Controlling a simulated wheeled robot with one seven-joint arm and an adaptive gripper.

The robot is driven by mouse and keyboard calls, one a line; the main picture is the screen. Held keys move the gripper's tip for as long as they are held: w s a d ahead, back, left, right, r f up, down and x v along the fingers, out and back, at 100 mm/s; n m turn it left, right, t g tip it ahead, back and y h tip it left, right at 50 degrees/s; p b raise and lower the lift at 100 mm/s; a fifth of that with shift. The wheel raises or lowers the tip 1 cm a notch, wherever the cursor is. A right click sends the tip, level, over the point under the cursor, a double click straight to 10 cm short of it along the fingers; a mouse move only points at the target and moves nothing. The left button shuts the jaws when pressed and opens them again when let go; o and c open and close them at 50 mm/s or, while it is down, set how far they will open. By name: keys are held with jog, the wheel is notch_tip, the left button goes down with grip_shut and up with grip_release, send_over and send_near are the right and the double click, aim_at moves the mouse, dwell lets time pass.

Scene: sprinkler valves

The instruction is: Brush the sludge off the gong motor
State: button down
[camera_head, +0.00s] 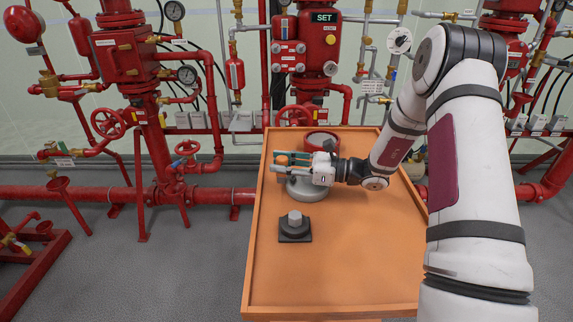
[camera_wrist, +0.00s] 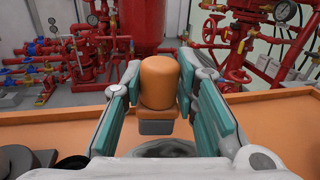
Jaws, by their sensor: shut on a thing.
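My gripper (camera_head: 285,164) is over the orange bench, its teal-padded fingers on either side of an orange rounded handle with a dark grey block below it, which looks like the brush (camera_wrist: 158,85). In the head view the brush's orange top (camera_head: 282,160) shows between the fingers. A round pale grey body (camera_head: 308,192), perhaps the gong motor, sits on the bench under my gripper, partly hidden by it. Its grey top shows at the bottom of the wrist view (camera_wrist: 165,149). I cannot make out sludge on it, or whether the brush touches it.
A red round part (camera_head: 321,141), perhaps the gong, lies at the bench's back. A dark square base with a grey knob (camera_head: 295,226) stands nearer. The front of the orange bench (camera_head: 330,280) is clear. Red pipes and valves (camera_head: 140,120) stand behind and left.

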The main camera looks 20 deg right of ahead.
aim_at(296, 179)
jog(key=shift+w+d+f, duration=0.1)
jog(key=shift+w+d, duration=0.05)
jog(key=shift+w, duration=0.25)
jog(key=shift+w+v, duration=0.15)
jog(key=shift+v, duration=0.85)
jog(key=shift+w+v, duration=0.2)
jog(key=shift+v, duration=0.8)
jog(key=shift+d, duration=0.15)
jog(key=shift+s+a+x, duration=0.1)
jog(key=shift+s+x, duration=0.1)
jog(key=shift+x, duration=0.75)
jog(key=shift+s+a+x, duration=0.1)
jog(key=shift+s+x, duration=0.05)
jog(key=shift+x, duration=0.85)
jog(key=shift+r+p, duration=0.25)
jog(key=shift+p, duration=0.1)
jog(key=shift+r+p, duration=1.75)
jog(key=shift+r, duration=1.15)
jog(key=shift+r, duration=0.1)
